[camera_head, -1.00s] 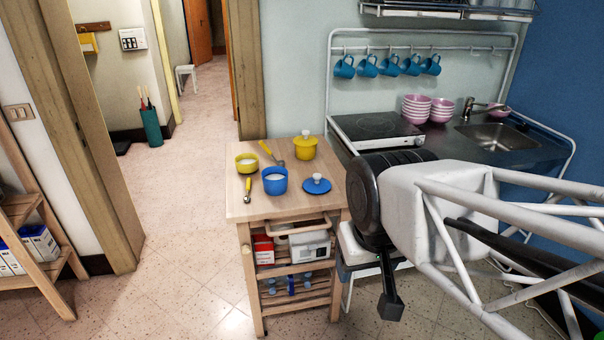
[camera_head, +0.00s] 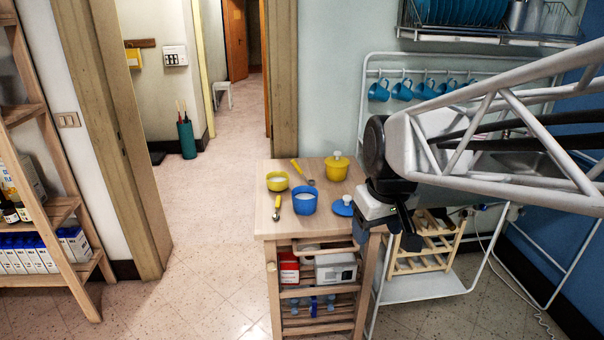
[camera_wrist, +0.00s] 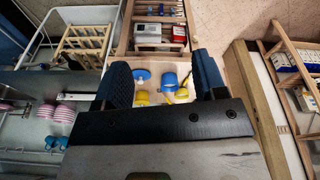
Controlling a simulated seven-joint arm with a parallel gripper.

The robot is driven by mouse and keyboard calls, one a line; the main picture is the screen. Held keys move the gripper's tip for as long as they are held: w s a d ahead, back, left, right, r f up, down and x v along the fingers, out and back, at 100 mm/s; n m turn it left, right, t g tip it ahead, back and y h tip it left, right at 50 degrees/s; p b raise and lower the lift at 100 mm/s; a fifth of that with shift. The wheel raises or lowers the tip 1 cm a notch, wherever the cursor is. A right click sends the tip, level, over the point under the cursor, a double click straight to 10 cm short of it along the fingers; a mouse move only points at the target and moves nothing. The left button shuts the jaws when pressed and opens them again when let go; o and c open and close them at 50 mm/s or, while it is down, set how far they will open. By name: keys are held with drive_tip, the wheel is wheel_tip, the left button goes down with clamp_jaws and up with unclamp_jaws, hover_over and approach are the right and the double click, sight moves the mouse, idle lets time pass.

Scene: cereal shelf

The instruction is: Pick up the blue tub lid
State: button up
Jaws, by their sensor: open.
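The blue tub lid (camera_head: 342,206), a flat disc with a pale knob, lies on the wooden trolley top (camera_head: 268,229), right of the open blue tub (camera_head: 305,200). My gripper (camera_head: 408,229) is beside the trolley's right edge in the head view, apart from the lid. In the wrist view my gripper (camera_wrist: 165,82) is open, with two dark fingers and nothing held. The lid (camera_wrist: 141,75) shows there near the left finger, and the blue tub (camera_wrist: 169,81) shows between the fingers.
A yellow tub (camera_head: 277,182) with contents, a lidded yellow tub (camera_head: 337,167) and yellow-handled scoops (camera_head: 303,171) share the trolley top. A wooden rack (camera_head: 425,250) stands on a white stand at right. Shelving (camera_head: 60,210) with bottles and cartons is at far left.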

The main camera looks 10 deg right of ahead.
drive_tip(key=w+d+n, duration=0.2)
drive_tip(key=w+n, duration=0.1)
drive_tip(key=w, duration=1.1)
drive_tip(key=n+g+y, duration=0.1)
drive_tip(key=n+g, duration=0.1)
drive_tip(key=n, duration=0.6)
hover_over(348, 196)
drive_tip(key=s, duration=0.1)
drive_tip(key=f, duration=1.8)
drive_tip(key=shift+s+d+f, duration=0.2)
drive_tip(key=shift+d+f, duration=0.05)
drive_tip(key=shift+f, duration=0.05)
drive_tip(key=shift+w+d+f, duration=0.15)
drive_tip(key=shift+w+f, duration=0.3)
drive_tip(key=shift+f, duration=0.1)
drive_tip(key=shift+a+f, duration=0.2)
drive_tip(key=shift+f, duration=0.95)
drive_tip(key=shift+f, duration=0.15)
